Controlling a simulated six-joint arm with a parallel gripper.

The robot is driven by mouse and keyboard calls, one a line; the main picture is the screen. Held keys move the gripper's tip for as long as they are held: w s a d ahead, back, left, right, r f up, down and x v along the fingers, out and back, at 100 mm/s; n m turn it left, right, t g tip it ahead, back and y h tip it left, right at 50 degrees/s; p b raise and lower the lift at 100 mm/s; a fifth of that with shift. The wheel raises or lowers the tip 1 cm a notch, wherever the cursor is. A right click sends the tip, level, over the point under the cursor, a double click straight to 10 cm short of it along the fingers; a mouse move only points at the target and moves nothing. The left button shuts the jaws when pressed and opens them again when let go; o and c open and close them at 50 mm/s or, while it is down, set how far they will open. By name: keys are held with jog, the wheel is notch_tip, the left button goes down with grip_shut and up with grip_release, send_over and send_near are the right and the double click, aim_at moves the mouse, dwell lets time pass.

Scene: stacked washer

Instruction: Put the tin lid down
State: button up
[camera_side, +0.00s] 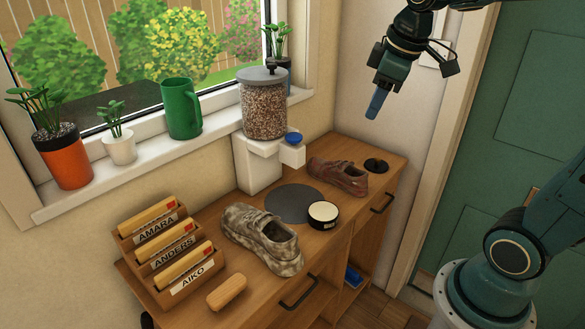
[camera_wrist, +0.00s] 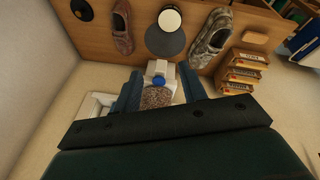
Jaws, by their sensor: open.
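My gripper (camera_side: 377,102) is high above the right end of the wooden cabinet top, pointing down. In the wrist view its two teal fingers (camera_wrist: 159,70) are spread apart with nothing held between them. A round tin (camera_side: 323,214) with a dark side and a pale top stands on the cabinet beside a grey round mat (camera_side: 290,202), near the front edge. In the wrist view the tin (camera_wrist: 170,19) shows as a pale disc by the dark mat (camera_wrist: 165,43). I cannot tell whether the pale top is the lid or the contents. No separate loose lid is clear.
A patterned shoe (camera_side: 262,240) and a brown shoe (camera_side: 338,177) flank the mat. A dark round hole or dish (camera_side: 376,165) is at the right end. A card rack (camera_side: 168,250) and brush (camera_side: 227,291) are at left.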

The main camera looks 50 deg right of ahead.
jog(key=s+a+f+m+t, duration=0.1)
jog(key=s+a+m, duration=0.1)
jog(key=s, duration=0.4)
jog(key=s+a+f+m+t+y, duration=0.1)
jog(key=s+a+f, duration=0.1)
jog(key=s+a, duration=0.3)
jog(key=shift+s+a+f+m, duration=0.3)
jog(key=shift+s+m, duration=0.1)
jog(key=shift+s, duration=0.45)
